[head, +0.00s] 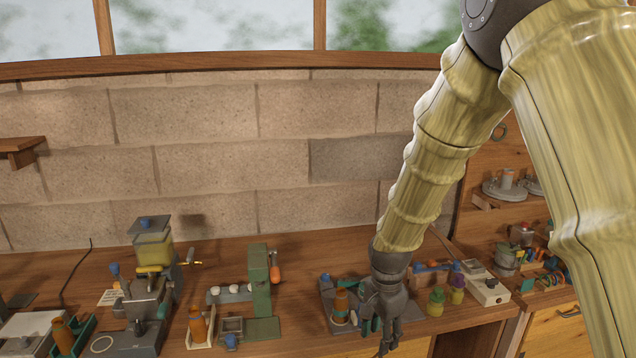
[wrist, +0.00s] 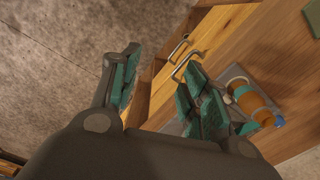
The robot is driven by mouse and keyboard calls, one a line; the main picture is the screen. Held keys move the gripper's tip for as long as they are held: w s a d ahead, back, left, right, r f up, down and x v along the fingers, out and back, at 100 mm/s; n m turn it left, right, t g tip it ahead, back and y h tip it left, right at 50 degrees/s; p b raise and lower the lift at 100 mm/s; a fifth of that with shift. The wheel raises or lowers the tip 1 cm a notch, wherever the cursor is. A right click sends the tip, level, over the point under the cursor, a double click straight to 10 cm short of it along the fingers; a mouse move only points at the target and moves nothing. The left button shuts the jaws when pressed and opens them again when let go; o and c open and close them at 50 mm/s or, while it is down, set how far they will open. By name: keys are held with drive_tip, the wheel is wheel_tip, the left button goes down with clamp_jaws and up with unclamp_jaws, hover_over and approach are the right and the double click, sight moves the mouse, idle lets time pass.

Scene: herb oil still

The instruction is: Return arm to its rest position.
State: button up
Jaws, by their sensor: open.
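My gripper (head: 384,322) hangs at the front edge of the wooden workbench, at the end of my arm, which reaches down from the upper right in the head view. In the wrist view my gripper (wrist: 158,92) has its green-padded fingers spread apart, with nothing between them. Behind the fingers are the floor and the bench's drawer fronts. In the head view the bottle (head: 341,306) is just left of my gripper, apart from the fingers as far as I can tell.
A green press (head: 260,285) and a grinder with a yellow hopper (head: 153,250) stand on the bench to the left. Small green and yellow jars (head: 436,302) and a white box (head: 489,291) stand right of my gripper. Drawer handles (wrist: 187,62) stick out below the bench edge.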

drive_tip(key=s+d+f+n, duration=0.25)
drive_tip(key=s+f, duration=0.55)
drive_tip(key=f, duration=0.4)
drive_tip(key=s+d+f+n, duration=0.25)
drive_tip(key=s+f, duration=0.55)
drive_tip(key=f, duration=0.4)
drive_tip(key=s+d+f+n, duration=0.1)
drive_tip(key=s+f+n, duration=0.1)
drive_tip(key=s, duration=0.5)
drive_tip(key=s+d+f+n+b, duration=0.1)
drive_tip(key=s+f+n, duration=0.1)
drive_tip(key=s+f, duration=0.2)
drive_tip(key=s+d+f+n, duration=0.1)
drive_tip(key=s+f, duration=0.3)
drive_tip(key=s, duration=0.6)
drive_tip(key=shift+d+n+b, duration=0.3)
drive_tip(key=shift+n, duration=0.4)
drive_tip(key=shift+f, duration=0.1)
